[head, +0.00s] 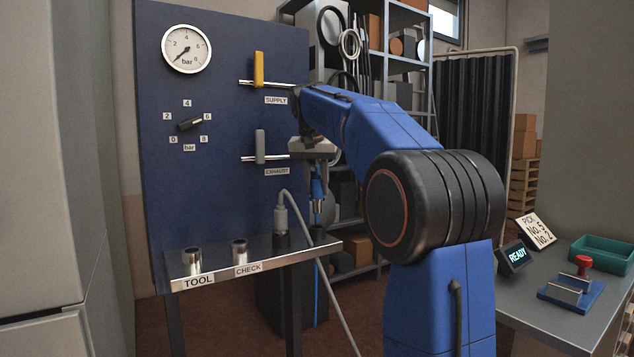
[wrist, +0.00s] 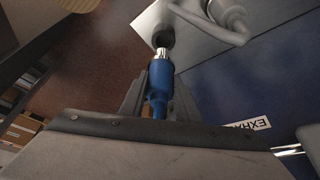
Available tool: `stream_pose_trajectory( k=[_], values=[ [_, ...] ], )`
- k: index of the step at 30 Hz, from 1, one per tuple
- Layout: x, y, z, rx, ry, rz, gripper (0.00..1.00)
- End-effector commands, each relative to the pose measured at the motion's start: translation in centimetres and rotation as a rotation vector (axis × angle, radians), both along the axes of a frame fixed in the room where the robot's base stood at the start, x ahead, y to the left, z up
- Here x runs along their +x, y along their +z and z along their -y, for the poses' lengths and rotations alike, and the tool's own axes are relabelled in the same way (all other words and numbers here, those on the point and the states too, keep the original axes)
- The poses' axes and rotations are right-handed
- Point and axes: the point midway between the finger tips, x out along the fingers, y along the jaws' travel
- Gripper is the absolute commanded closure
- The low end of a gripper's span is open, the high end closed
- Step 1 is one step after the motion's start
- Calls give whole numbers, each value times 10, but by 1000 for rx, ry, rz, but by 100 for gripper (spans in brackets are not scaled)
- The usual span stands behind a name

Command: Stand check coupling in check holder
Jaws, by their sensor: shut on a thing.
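My gripper (head: 316,160) is shut on a blue coupling (head: 317,188) with a silver tip pointing down. In the wrist view the coupling (wrist: 158,85) is between my fingers (wrist: 159,80). The tip is over or at a dark socket (head: 317,234) at the right end of the metal shelf; I cannot tell whether it touches. The check holder (head: 239,250), a short silver cup, stands on the shelf above the CHECK label and looks empty. It is left of my gripper and apart from it.
The tool holder (head: 192,260) is at the shelf's (head: 262,255) left end. A grey coupling (head: 281,218) with a grey hose stands between the check holder and the dark socket. The blue panel (head: 215,120) behind carries a yellow supply lever (head: 259,69) and grey exhaust lever (head: 260,146).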

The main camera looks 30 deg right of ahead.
Motion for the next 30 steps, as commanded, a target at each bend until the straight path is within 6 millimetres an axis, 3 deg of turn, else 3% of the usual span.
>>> stream_pose_trajectory(
  k=[30],
  values=[
    [0,-49,0,0,0,-1,97]
  ],
)
